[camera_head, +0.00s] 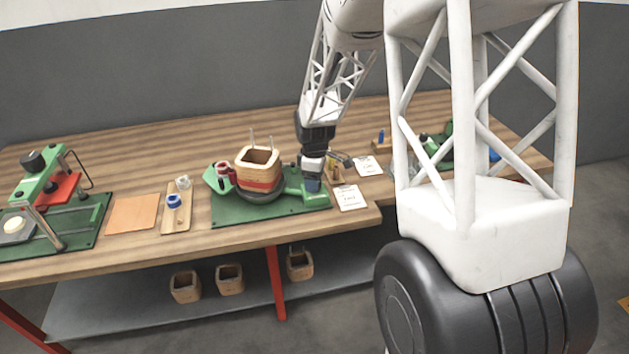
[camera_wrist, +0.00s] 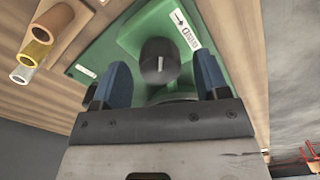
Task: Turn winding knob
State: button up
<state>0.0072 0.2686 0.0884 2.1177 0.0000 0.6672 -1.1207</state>
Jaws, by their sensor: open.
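The winding machine (camera_head: 232,211) is green and stands on the bench, with a wooden coil former (camera_head: 257,167) mounted on it. The winding knob (camera_wrist: 159,62) is black and round with a light mark line on its face, set on the green housing. In the wrist view it lies between and just beyond the two blue fingers. My gripper (camera_wrist: 162,82) is open and empty, with one finger on each side of the knob. Contact with the knob is not visible. In the head view my gripper (camera_head: 312,180) is over the right end of the machine and hides the knob.
A wooden holder with copper, yellow and silver cylinders (camera_wrist: 42,34) lies close to my gripper. White cards (camera_head: 351,198) lie right of the machine. A board with a blue spool (camera_head: 174,201), an orange sheet (camera_head: 132,213) and another green device (camera_head: 45,190) stand left.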

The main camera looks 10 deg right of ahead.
jog(key=shift+f, duration=0.6)
jog(key=c, duration=0.9)
